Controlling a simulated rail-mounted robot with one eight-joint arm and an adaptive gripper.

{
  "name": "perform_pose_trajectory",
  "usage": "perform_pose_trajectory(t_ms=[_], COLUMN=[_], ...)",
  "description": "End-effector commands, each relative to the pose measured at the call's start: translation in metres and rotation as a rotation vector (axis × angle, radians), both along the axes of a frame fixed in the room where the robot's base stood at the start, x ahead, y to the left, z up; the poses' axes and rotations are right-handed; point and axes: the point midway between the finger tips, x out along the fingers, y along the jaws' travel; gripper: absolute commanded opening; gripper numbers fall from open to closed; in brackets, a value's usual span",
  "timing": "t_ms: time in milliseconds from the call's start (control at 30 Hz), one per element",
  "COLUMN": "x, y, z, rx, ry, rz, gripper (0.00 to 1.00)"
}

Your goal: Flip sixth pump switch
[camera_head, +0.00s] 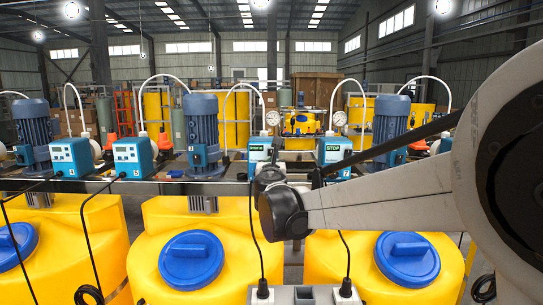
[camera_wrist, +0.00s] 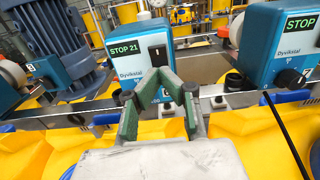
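A blue-and-white dosing pump (camera_wrist: 143,55) with a green "STOP 21" display stands just beyond my gripper in the wrist view. A dark rocker switch (camera_wrist: 158,53) is on its front, right of the display. It appears to be the pump (camera_head: 260,148) left of centre-right in the head view, partly covered by my arm. My gripper (camera_wrist: 160,88) has green fingers that converge to tips close together, with nothing seen between them. The tips are in front of the pump's lower front; contact cannot be told. Which pump counts as sixth is not clearly readable.
Another pump (camera_wrist: 280,45) reading "STOP" stands at right; it also shows in the head view (camera_head: 334,150). More pumps (camera_head: 133,158) and blue motors (camera_head: 202,132) line the rail. Yellow tanks with blue lids (camera_head: 191,259) sit below. Hoses and black cables hang nearby.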

Motion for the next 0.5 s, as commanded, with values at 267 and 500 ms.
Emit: perform_pose_trajectory(t_ms=[267, 500], x=[-0.025, -0.042], y=[-0.001, -0.002], z=[0.0, 0.0], rx=[0.0, 0.0], ry=[0.0, 0.0], rz=[0.0, 0.0], gripper=[0.0, 0.0])
